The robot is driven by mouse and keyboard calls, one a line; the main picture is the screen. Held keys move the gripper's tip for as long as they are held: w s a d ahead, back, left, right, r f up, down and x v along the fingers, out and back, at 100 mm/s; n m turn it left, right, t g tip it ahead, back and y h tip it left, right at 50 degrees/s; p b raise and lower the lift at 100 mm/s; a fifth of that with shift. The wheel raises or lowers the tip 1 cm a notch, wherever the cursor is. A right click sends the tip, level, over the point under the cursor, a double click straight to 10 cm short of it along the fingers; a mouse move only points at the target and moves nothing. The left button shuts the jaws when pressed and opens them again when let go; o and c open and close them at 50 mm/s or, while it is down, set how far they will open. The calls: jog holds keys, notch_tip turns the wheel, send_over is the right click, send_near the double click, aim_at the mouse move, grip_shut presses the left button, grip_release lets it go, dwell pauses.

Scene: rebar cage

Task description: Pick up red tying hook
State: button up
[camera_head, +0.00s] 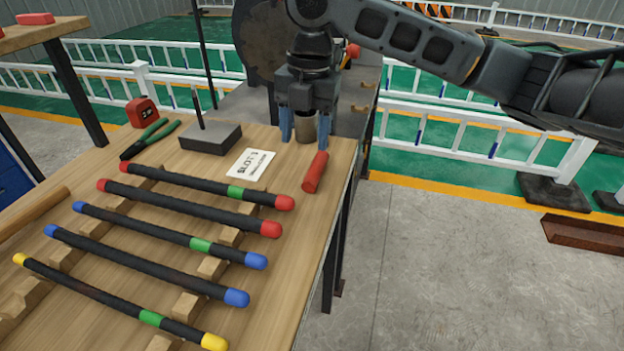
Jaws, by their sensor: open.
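The red tying hook shows as a red handle (315,173) lying near the right edge of the wooden table (290,262). Its metal hook end cannot be made out, and may be hidden behind my gripper's right finger. My gripper (305,139) points down, with its two blue fingers open and apart. The fingers appear just beyond the handle, and the right fingertip is close above its far end in the picture. I cannot tell its height over the table. A grey metal cylinder (304,127) shows between the fingers.
Several dark bars with coloured ends (190,187) lie on wooden notched rests. A white card (250,164), a dark block with a rod (211,139), green-handled pliers (150,138) and a red tape measure (141,112) lie left of my gripper.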

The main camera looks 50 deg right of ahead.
aim_at(316, 164)
jog(key=shift+s+d+f+g+h, duration=0.15)
jog(key=shift+s+d+g+h, duration=0.15)
jog(key=shift+s+d, duration=0.45)
jog(key=shift+w+d+f, duration=0.1)
jog(key=shift+d+f, duration=0.05)
jog(key=shift+f, duration=1.1)
jog(key=shift+w+d+f, duration=0.1)
jog(key=shift+f, duration=1.15)
jog(key=shift+w+d+f, duration=0.1)
jog(key=shift+d+f, duration=0.05)
jog(key=shift+f, duration=1.1)
grip_shut()
jog(key=shift+r, duration=0.1)
jog(key=shift+r, duration=0.45)
jog(key=r, duration=0.2)
jog(key=d+r, duration=0.1)
jog(key=shift+s+r, duration=0.25)
jog(key=shift+r, duration=0.1)
jog(key=s+d+r, duration=0.5)
jog(key=d+r, duration=0.1)
jog(key=d, duration=0.3)
jog(key=shift+r+b, duration=0.15)
jog(key=shift+b, duration=0.15)
